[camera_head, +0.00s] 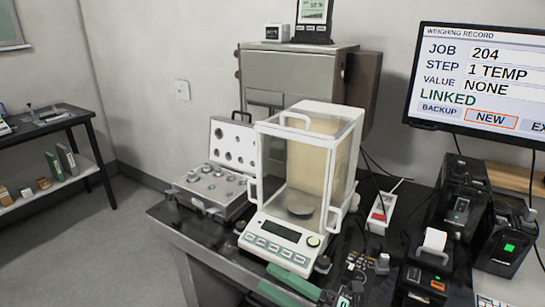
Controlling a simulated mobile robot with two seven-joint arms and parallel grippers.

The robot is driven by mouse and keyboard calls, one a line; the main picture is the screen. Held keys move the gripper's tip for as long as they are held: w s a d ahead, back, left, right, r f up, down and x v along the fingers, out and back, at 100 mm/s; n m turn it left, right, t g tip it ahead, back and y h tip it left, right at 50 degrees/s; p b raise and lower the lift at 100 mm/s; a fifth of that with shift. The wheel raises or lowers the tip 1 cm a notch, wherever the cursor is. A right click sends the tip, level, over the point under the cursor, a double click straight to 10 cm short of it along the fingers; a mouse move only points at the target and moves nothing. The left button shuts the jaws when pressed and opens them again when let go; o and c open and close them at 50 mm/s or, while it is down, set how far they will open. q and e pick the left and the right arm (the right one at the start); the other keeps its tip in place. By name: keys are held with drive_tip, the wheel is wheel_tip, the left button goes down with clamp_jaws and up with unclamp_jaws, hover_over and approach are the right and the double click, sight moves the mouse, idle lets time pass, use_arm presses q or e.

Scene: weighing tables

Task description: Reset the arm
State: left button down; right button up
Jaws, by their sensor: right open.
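My right gripper (362,270) is low in the head view, right of centre, over the dark table and just right of the balance's front corner. It is small and dark against the black tabletop. Its jaws are open, and I see nothing held between them. The analytical balance (283,240) stands at the centre, with a clear draft shield and a round pan inside. My right gripper is apart from its glass. My left gripper is not in the picture.
An open weight case (213,190) sits left of the balance. A monitor (478,85) at the right reads job 204, step 1 TEMP, value NONE, LINKED. Black devices (463,200) and a small printer (428,262) crowd the right. A shelf table (45,128) stands far left, beyond clear floor.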

drive_tip(key=s+d+f+m+t+h+p, duration=0.1)
drive_tip(key=d+f+m+t+h, duration=0.2)
drive_tip(key=d+f+m+h, duration=0.5)
drive_tip(key=s+d+f+m+t+h+p, duration=0.1)
drive_tip(key=d+f+m+t+h+p, duration=0.3)
drive_tip(key=m, duration=0.8)
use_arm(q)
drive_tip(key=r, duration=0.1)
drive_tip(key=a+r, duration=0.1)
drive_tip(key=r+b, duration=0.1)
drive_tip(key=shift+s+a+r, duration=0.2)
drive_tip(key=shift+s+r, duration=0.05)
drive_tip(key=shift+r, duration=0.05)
use_arm(e)
drive_tip(key=s+d+f+m+g+h, duration=0.2)
drive_tip(key=s+f+m+g, duration=0.1)
drive_tip(key=s+f, duration=0.3)
drive_tip(key=s+d+f+m+g+h, duration=0.1)
drive_tip(key=s+f+m+g+h, duration=0.2)
drive_tip(key=s+f, duration=0.3)
drive_tip(key=shift+s+d+f+m+g, duration=0.25)
drive_tip(key=shift+d+f+m+g, duration=0.1)
drive_tip(key=shift+f+m, duration=0.5)
drive_tip(key=shift+r, duration=0.1)
